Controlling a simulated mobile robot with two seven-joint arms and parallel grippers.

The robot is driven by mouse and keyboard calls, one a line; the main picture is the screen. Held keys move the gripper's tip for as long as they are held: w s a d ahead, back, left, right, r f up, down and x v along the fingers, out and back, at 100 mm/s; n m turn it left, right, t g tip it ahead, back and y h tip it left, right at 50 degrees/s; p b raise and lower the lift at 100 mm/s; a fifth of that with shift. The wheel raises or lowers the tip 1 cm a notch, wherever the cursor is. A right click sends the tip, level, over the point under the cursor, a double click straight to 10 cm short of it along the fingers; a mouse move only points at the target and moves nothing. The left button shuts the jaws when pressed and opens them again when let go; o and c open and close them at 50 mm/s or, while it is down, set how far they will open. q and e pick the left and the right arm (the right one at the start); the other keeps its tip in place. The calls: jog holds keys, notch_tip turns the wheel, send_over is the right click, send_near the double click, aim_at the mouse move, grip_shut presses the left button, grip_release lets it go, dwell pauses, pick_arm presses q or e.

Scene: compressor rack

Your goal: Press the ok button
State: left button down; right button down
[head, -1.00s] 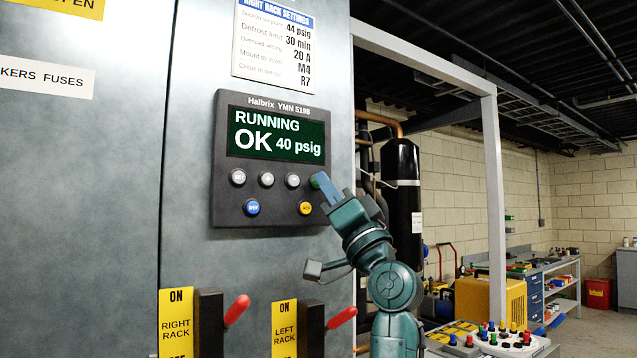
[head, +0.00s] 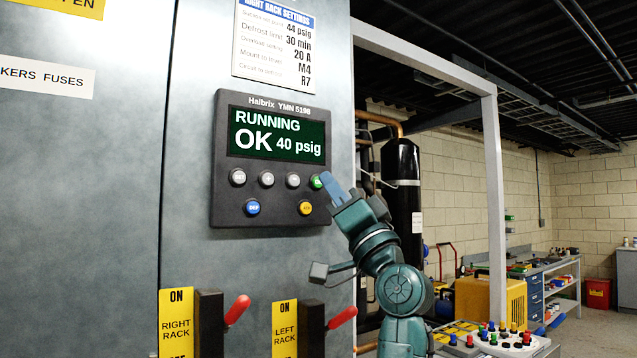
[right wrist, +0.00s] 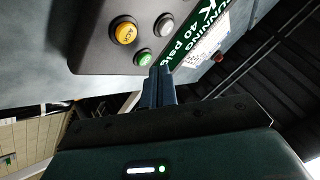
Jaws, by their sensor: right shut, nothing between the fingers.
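The controller (head: 225,160) is a dark panel on the grey cabinet, and its screen reads "RUNNING OK 40 psig". The green button (head: 317,181) sits at the right end of its upper button row; I cannot read its label in the head view. The green button also shows in the right wrist view (right wrist: 144,59), just left of the fingertips. My right gripper (head: 327,178) is shut and empty, its blue fingertips right beside the green button and partly over its right edge in the head view. I cannot tell whether they touch it. My left gripper is out of view.
Grey buttons (head: 293,180), a blue button (head: 252,208) and a yellow button (head: 305,208) are close by on the panel. Two red-handled switches (head: 237,310) (head: 342,319) stand below. A black cylinder (head: 402,200) and pipes are right of the cabinet.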

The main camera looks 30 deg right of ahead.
jog(key=s, duration=0.5)
jog(key=shift+d, duration=0.2)
dwell(0.8)
